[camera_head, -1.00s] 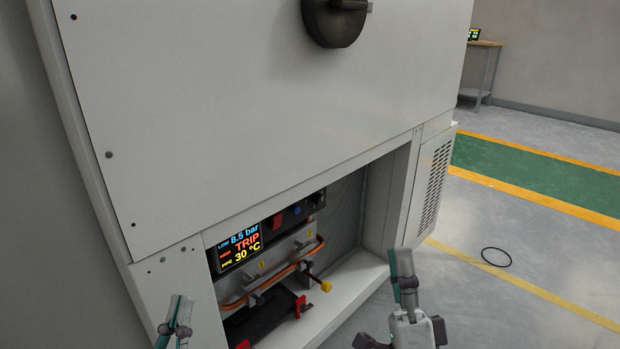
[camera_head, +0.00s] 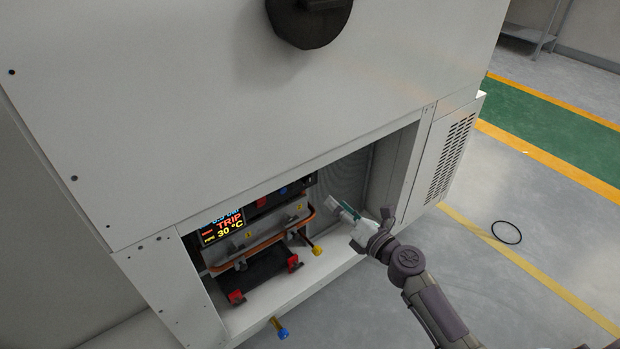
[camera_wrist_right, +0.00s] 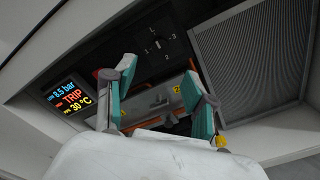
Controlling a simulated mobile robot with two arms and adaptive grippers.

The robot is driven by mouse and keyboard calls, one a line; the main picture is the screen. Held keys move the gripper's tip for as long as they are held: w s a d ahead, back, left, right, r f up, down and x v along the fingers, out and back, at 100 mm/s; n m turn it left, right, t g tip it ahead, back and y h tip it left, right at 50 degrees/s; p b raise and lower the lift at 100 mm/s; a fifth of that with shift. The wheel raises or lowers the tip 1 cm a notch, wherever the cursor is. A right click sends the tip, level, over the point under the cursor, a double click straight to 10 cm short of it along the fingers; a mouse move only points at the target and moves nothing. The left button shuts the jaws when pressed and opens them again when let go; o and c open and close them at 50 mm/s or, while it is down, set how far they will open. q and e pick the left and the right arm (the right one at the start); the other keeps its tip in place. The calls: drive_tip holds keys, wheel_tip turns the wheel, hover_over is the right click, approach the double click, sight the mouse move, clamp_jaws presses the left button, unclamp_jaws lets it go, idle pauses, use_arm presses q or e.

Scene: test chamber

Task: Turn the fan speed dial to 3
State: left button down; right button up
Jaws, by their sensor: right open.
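In the right wrist view the fan speed dial (camera_wrist_right: 159,44) is a dark knob with small white numbers around it, on a black panel (camera_wrist_right: 178,58). Its exact setting is too small to read. In the head view the panel's right end (camera_head: 309,181) is dark and the dial is not clear. My right gripper (camera_head: 346,208) is at the opening of the cabinet bay, right of the panel. In the wrist view its two teal-padded fingers (camera_wrist_right: 160,76) are spread, empty and apart from the dial. My left gripper is out of view.
A display (camera_head: 224,228) reading TRIP and 30 °C is left of the panel. Below are an orange pipe (camera_head: 262,243), a yellow-tipped handle (camera_head: 317,250) and a black tray (camera_head: 268,271) with red clips. A mesh panel (camera_wrist_right: 255,60) is right of the dial. A blue-tipped handle (camera_head: 282,332) is in front.

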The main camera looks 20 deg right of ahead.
sight(310, 181)
drive_tip(key=b+x, duration=0.1)
drive_tip(key=x, duration=0.9)
drive_tip(key=shift+f+b, duration=0.1)
drive_tip(key=shift+b, duration=0.3)
drive_tip(key=shift+w+a, duration=0.2)
drive_tip(key=shift+w, duration=0.45)
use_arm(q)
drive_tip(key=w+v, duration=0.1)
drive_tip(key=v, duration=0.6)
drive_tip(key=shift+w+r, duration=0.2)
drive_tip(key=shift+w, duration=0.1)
use_arm(e)
clamp_jaws()
